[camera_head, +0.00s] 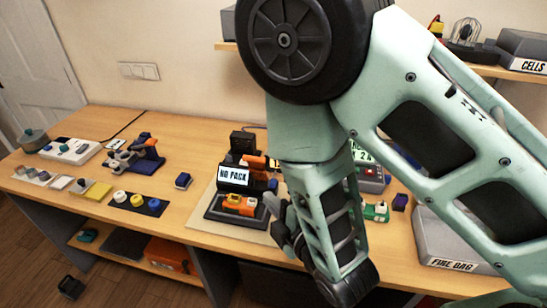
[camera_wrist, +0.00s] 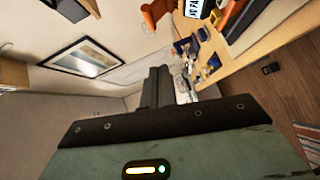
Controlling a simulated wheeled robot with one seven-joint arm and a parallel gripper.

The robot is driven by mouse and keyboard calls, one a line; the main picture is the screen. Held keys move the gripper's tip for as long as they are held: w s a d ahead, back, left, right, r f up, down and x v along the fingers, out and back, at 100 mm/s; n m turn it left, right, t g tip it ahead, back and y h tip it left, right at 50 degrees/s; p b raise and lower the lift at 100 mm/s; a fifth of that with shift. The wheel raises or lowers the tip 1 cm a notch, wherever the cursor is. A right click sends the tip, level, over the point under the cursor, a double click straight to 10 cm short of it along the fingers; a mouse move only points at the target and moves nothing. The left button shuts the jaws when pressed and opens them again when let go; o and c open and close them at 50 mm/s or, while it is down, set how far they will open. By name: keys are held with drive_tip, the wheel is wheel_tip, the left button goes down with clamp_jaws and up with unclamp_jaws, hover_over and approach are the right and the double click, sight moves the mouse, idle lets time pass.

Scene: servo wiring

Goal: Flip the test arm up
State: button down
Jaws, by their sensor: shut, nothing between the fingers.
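The black test station (camera_head: 213,209) stands on a pale mat near the middle of the bench. It carries a white "NO PACK" sign (camera_head: 234,176) and an orange servo (camera_head: 240,203) in its front tray. I cannot make out clearly which part is the test arm; my arm hides the station's right side. My gripper (camera_head: 272,206) is shut and empty at the station's right front edge; I cannot tell whether it touches. In the wrist view its dark fingers (camera_wrist: 155,88) are together, and the sign (camera_wrist: 193,8) shows sideways at the top.
A green part (camera_head: 376,212) and a grey "FIRE BAG" box (camera_head: 450,245) are at right.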

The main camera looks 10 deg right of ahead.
drive_tip(key=p, duration=0.2)
approach(249, 160)
drive_tip(key=a+r+x, duration=0.1)
drive_tip(key=x, duration=0.4)
drive_tip(key=shift+w+d+f+p, duration=0.25)
drive_tip(key=shift+w+f+p, duration=0.2)
drive_tip(key=shift+f, duration=0.2)
drive_tip(key=shift+s, duration=0.1)
